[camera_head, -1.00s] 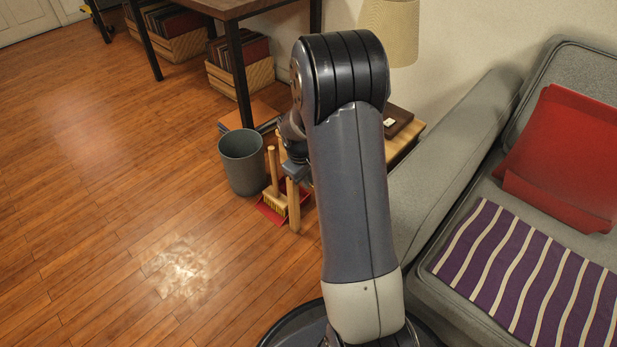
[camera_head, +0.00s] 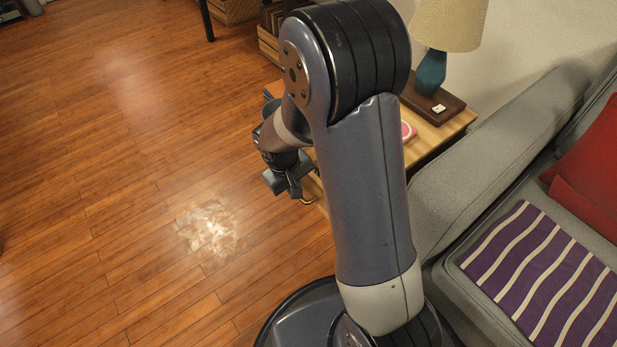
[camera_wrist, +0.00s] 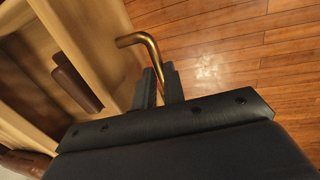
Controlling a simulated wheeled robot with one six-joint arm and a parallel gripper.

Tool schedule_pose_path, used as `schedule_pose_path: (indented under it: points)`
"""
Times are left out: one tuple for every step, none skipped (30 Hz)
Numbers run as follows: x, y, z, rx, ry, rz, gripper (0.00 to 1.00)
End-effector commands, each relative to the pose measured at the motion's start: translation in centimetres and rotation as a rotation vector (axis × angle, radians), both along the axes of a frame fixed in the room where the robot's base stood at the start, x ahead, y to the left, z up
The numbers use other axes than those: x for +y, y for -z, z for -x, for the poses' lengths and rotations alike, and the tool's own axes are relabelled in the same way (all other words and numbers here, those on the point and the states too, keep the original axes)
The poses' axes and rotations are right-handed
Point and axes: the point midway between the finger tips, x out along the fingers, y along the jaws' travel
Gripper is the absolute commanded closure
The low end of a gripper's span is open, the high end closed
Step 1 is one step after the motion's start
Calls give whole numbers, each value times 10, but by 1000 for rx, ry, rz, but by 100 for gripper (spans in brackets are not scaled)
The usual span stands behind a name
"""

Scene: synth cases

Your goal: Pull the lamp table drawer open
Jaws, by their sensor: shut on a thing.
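The lamp table (camera_head: 452,128) is light wood and stands beyond my arm, which hides much of its front. My gripper (camera_head: 297,190) is low at its front, left of my arm. In the wrist view my gripper (camera_wrist: 160,76) has its two dark fingers close together, shut on the bent brass handle (camera_wrist: 139,40). The drawer (camera_wrist: 112,42) shows left of the handle as a pale wood front. Behind that front the drawer stands open, with a dark interior. A brown, rounded-edged thing (camera_wrist: 78,84) lies inside.
A lamp (camera_head: 431,72) stands on a dark brown board (camera_head: 452,108) on the tabletop, near a pink-and-white item (camera_head: 407,130). The grey sofa (camera_head: 500,165) borders the table on the right. Bare floor (camera_head: 130,190) is free on the left.

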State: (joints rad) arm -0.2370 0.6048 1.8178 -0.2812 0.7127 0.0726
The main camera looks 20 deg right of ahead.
Motion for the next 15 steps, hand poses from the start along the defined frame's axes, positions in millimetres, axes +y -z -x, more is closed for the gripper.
schedule_pose_path:
  points:
    - [4,0,2,0,-2,0,100]
    - [6,0,2,0,-2,0,100]
    - [8,0,3,0,-1,0,100]
    - [9,0,4,0,-1,0,100]
    - [10,0,4,0,0,0,100]
    - [10,0,4,0,0,0,100]
    - [11,0,4,0,0,0,100]
    - [11,0,4,0,1,0,100]
    - [11,0,4,0,1,0,100]
    - [11,0,4,0,1,0,100]
    - [11,0,4,0,1,0,100]
    - [11,0,4,0,1,0,100]
    - [11,0,4,0,1,0,100]
    - [11,0,4,0,1,0,100]
    - [11,0,4,0,1,0,100]
